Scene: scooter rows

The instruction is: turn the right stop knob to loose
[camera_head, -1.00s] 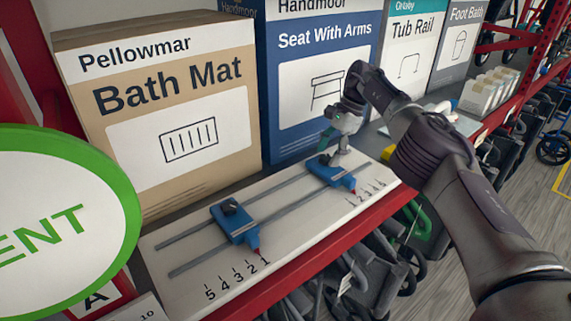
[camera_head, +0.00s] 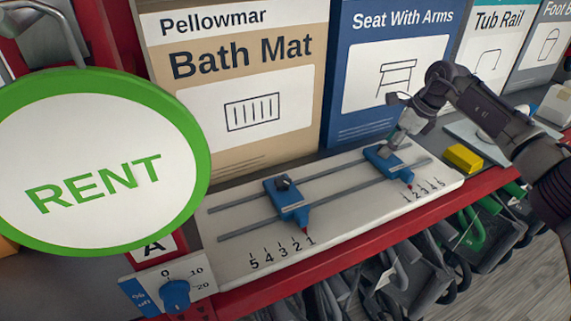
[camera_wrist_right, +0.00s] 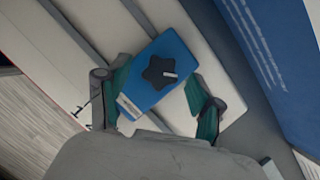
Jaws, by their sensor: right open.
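The right stop (camera_head: 374,158) is a blue block with a red pointer on two grey rails, beside the right-hand scale. My right gripper (camera_head: 391,146) is directly over it, pointing down, and hides its knob in the head view. In the right wrist view, the right stop (camera_wrist_right: 140,96) carries a dark star-shaped knob (camera_wrist_right: 160,72) with a short pale mark. The open fingers of my right gripper (camera_wrist_right: 158,82) stand on either side of the knob, apart from it. My left gripper is not in view.
The left stop (camera_head: 290,208) has a black knob. Both stops sit on a white board (camera_head: 340,222) on a red-edged shelf. Large boxes (camera_head: 235,100) stand behind. A round RENT sign (camera_head: 100,215), a blue dial (camera_head: 175,294) and a yellow block (camera_head: 463,157) are nearby.

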